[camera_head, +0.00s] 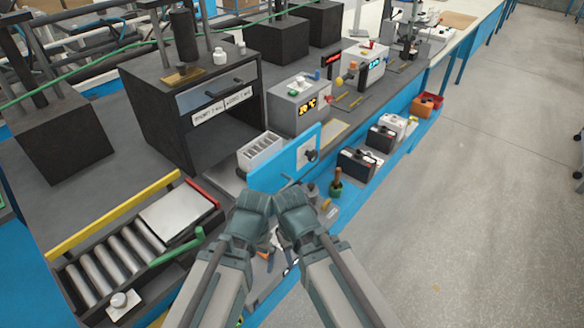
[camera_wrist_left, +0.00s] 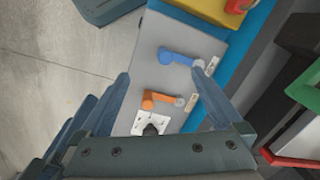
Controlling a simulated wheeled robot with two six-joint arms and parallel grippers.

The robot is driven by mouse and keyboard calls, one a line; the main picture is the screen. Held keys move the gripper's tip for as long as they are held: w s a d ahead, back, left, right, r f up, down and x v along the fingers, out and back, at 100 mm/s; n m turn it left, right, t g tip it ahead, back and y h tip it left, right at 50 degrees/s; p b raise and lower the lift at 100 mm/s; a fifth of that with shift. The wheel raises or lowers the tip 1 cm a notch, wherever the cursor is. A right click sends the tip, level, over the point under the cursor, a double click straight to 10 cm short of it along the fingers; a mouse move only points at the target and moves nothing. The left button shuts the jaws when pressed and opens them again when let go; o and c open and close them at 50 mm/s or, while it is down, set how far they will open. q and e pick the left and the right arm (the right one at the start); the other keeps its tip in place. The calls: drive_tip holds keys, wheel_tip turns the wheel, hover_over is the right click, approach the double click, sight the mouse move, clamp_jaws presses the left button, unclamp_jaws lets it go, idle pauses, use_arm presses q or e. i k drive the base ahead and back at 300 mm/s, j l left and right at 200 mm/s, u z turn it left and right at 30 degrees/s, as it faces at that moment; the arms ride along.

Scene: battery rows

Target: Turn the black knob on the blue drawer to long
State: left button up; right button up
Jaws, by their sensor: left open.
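The blue drawer (camera_head: 275,172) stands out from the bench at the middle of the head view, with a white crate-like insert (camera_head: 260,150) behind its front. The black knob (camera_head: 312,155) sits on the drawer's blue front face, near its right end. Its pointer and any "long" mark are too small to read. My left gripper (camera_wrist_left: 160,75) is open and empty in the left wrist view, over a grey panel below the drawer, not at the knob. In the head view both my arms come up at the bottom middle, and the right gripper's fingers cannot be made out.
The grey panel (camera_wrist_left: 147,50) carries a blue lever (camera_wrist_left: 180,57) and an orange lever (camera_wrist_left: 160,99). A roller conveyor (camera_head: 125,255) lies at left. A black battery (camera_head: 358,163) and a green bottle (camera_head: 336,187) stand right of the drawer. Open floor (camera_head: 470,200) lies at right.

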sight(312, 156)
drive_tip(key=l+z, duration=0.1)
drive_tip(key=l, duration=0.85)
drive_tip(key=l+z, duration=0.15)
drive_tip(key=l, duration=0.75)
drive_tip(key=i, duration=0.05)
